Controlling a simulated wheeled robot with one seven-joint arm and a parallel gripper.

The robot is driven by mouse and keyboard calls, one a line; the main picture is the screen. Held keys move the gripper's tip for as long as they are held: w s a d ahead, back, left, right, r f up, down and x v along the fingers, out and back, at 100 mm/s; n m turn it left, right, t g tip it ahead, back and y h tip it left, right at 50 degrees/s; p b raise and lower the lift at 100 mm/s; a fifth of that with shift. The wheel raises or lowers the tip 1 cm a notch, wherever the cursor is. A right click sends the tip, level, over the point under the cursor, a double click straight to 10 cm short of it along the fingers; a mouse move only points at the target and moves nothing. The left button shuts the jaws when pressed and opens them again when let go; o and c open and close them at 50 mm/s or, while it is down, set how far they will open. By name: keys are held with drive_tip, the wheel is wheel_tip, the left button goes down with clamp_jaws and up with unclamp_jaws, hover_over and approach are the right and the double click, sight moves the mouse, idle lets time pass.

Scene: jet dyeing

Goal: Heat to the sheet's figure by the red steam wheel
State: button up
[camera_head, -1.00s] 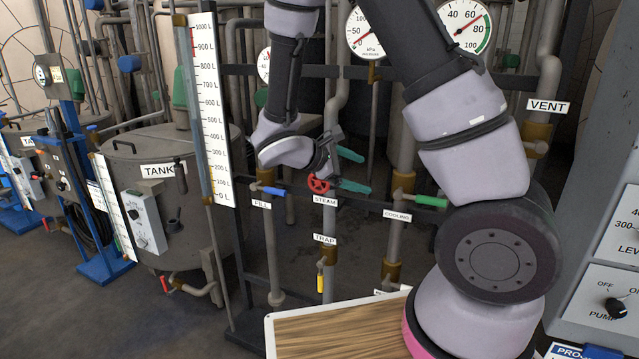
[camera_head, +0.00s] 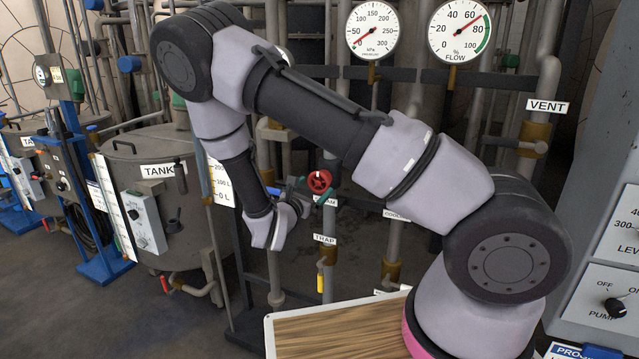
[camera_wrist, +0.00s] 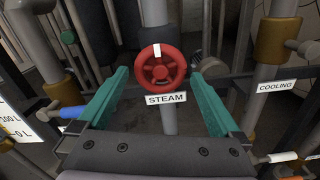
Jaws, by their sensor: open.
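The red steam wheel (camera_head: 319,181) sits on a pipe in the middle of the head view, partly beside my gripper (camera_head: 308,188). In the wrist view the red steam wheel (camera_wrist: 160,66) faces me, with a white mark at its top and a STEAM label (camera_wrist: 166,98) below it. My gripper (camera_wrist: 163,80) is open, its two teal fingers to the left and right of the wheel. I cannot tell whether either finger touches it. The pressure gauge (camera_head: 372,28) and flow gauge (camera_head: 459,29) show at the top. No sheet with a figure is readable.
A COOLING label (camera_wrist: 275,86) and its pipe stand to the right of the wheel. A blue handle (camera_wrist: 66,112) is at the left. A TANK vessel (camera_head: 150,200) stands at left, a control panel (camera_head: 605,300) at right. My arm hides much of the level scale.

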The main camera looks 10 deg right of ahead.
sight(317, 184)
drive_tip(key=shift+x, duration=2.3)
drive_tip(key=shift+c, duration=0.3)
drive_tip(key=c, duration=1)
drive_tip(key=shift+n, duration=0.3)
drive_tip(key=n, duration=0.4)
drive_tip(key=shift+n, duration=2.7)
